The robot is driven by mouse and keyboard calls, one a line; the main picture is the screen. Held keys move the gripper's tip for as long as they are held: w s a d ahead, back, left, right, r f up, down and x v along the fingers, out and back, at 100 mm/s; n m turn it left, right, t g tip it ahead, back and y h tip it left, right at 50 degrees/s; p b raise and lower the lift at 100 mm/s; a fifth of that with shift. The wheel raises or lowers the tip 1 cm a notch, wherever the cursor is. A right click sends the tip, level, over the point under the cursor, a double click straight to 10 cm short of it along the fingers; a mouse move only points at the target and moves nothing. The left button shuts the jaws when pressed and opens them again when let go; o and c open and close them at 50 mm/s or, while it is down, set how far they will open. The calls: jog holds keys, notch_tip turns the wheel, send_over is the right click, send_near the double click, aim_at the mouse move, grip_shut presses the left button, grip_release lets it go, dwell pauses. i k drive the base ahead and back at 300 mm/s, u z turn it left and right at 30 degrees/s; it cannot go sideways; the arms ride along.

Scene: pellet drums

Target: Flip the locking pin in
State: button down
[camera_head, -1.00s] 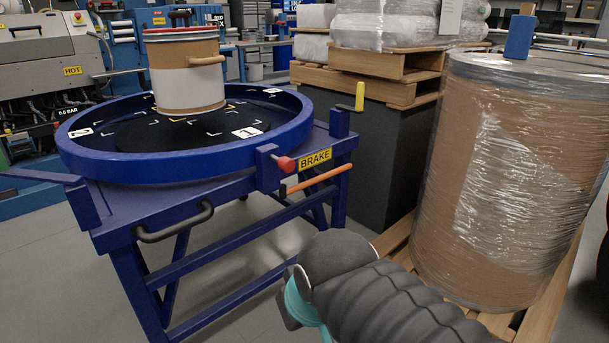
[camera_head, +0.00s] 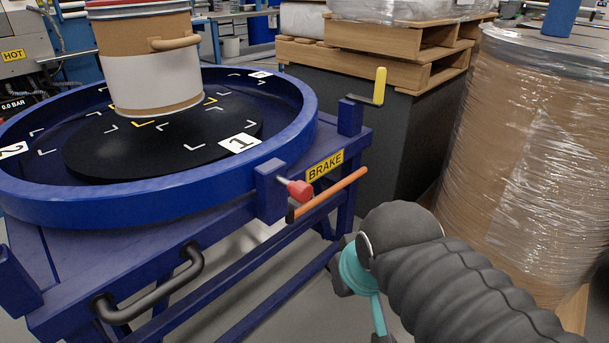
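A red-knobbed pin (camera_head: 300,190) with a metal shank sticks out of a blue block (camera_head: 270,190) on the front right of the blue turntable frame. A yellow upright handle (camera_head: 379,86) on a dark crank stands at a blue post (camera_head: 350,115) farther back right. I cannot tell for sure which of these is the locking pin. My dark, ribbed arm with a teal ring reaches in from the lower right, short of both. My gripper is barely in view at the bottom edge, below the teal link, and its fingers cannot be made out.
An orange brake lever (camera_head: 331,193) juts out under the yellow BRAKE label (camera_head: 325,165). A drum (camera_head: 153,70) stands on the black disc inside the turntable rim (camera_head: 160,190). A black handle (camera_head: 155,290) is at front. A wrapped drum (camera_head: 520,150) blocks the right.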

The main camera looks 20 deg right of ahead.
aim_at(301, 192)
jog(key=u, duration=0.05)
jog(key=i, duration=0.15)
jog(key=z, duration=0.35)
jog(key=k, duration=1.05)
jog(key=u, duration=0.2)
